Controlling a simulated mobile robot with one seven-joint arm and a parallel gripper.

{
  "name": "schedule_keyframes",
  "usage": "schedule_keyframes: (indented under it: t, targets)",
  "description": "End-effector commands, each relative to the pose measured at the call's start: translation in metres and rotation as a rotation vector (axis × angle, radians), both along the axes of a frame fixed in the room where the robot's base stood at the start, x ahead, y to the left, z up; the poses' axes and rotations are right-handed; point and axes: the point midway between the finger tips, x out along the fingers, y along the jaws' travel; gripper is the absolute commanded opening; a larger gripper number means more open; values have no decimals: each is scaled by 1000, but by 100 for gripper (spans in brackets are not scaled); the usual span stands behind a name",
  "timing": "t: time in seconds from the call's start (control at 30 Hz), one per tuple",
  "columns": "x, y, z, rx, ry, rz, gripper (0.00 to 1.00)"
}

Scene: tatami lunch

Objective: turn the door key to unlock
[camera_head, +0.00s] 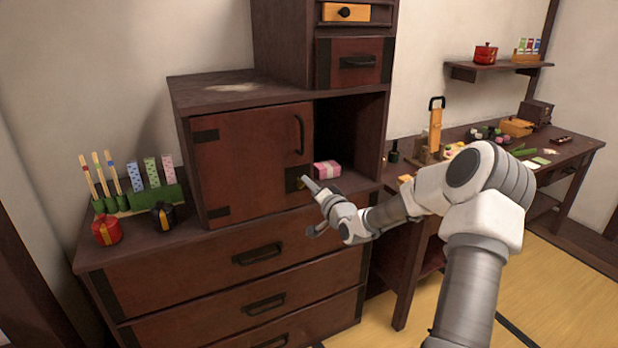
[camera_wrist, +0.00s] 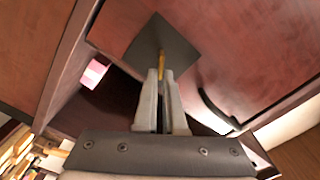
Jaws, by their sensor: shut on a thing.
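The cabinet door (camera_head: 245,150) is a reddish-brown panel with a black curved handle (camera_head: 299,135), and it looks closed. A dark square lock plate sits at the door's lower right corner and shows in the wrist view (camera_wrist: 172,42). A thin brass key (camera_wrist: 162,64) stands out from the plate. My gripper (camera_head: 308,184) is at this lower corner, and in the wrist view its two fingertips are shut on the key. The fingers hide the key's near end. I cannot tell the key's turn angle for sure.
A pink box (camera_head: 327,170) sits in the open compartment right of the door. Drawers with black handles (camera_head: 258,254) lie below. A green rack (camera_head: 140,198) and a red container (camera_head: 106,231) stand on the ledge at left. A cluttered bench (camera_head: 560,150) is at right.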

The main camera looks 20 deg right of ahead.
Motion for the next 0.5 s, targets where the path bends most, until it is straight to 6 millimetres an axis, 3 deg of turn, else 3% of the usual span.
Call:
schedule_keyframes:
  t: [0.5]
  targets:
    - [0, -2, -6, 446, 17, 1, 0]
